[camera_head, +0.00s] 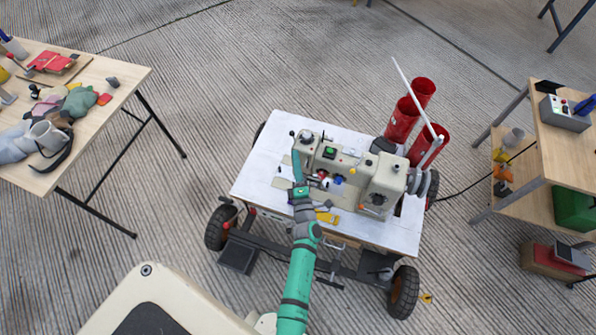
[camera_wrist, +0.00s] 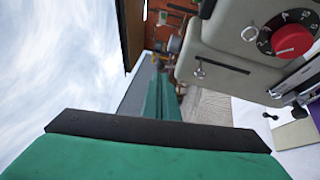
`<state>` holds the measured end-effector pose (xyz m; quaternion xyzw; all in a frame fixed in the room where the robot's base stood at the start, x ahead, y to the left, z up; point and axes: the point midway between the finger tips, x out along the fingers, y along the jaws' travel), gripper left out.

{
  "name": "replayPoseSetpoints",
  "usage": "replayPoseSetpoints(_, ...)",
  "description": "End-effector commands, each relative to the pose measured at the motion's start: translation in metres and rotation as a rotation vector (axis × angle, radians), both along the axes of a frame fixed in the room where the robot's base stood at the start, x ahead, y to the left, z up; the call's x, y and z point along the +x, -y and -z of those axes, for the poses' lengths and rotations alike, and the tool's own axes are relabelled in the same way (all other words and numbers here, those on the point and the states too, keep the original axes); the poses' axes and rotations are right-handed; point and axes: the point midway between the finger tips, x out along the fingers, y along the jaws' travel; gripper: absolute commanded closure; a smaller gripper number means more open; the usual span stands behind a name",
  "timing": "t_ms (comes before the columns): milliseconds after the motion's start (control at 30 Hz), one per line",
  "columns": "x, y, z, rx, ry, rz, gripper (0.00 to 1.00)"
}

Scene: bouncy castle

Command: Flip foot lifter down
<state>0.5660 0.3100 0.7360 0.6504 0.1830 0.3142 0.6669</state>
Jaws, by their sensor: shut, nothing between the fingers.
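A beige sewing machine (camera_head: 350,172) stands on a white-topped wheeled cart (camera_head: 262,178). My gripper (camera_head: 296,157) is at the left, needle end of the machine, with its shut green fingers alongside the machine's head. In the wrist view, the green and black gripper (camera_wrist: 155,130) fills the bottom, with nothing seen held. The machine's head (camera_wrist: 222,50) is at upper right there, with a red dial (camera_wrist: 291,40) and a slot in its face. Small dark and metal parts show beneath the dial. I cannot tell for sure which part is the foot lifter, or whether my gripper touches it.
Red cylinders (camera_head: 403,120) and a thin white pole stand at the cart's back right. A cluttered wooden table (camera_head: 110,75) is at left, and a shelf unit (camera_head: 560,150) is at right. A yellow item (camera_head: 327,218) lies near the cart's front edge.

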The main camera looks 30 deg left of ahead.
Motion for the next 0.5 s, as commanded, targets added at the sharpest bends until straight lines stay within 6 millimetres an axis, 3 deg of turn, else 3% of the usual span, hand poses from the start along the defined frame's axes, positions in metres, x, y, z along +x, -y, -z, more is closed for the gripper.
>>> replayPoseSetpoints(233,0.029,-0.027,-0.007,0.000,0.001,-0.001,1.00)
replayPoseSetpoints(500,0.042,-0.037,-0.009,0.001,-0.001,0.000,1.00)
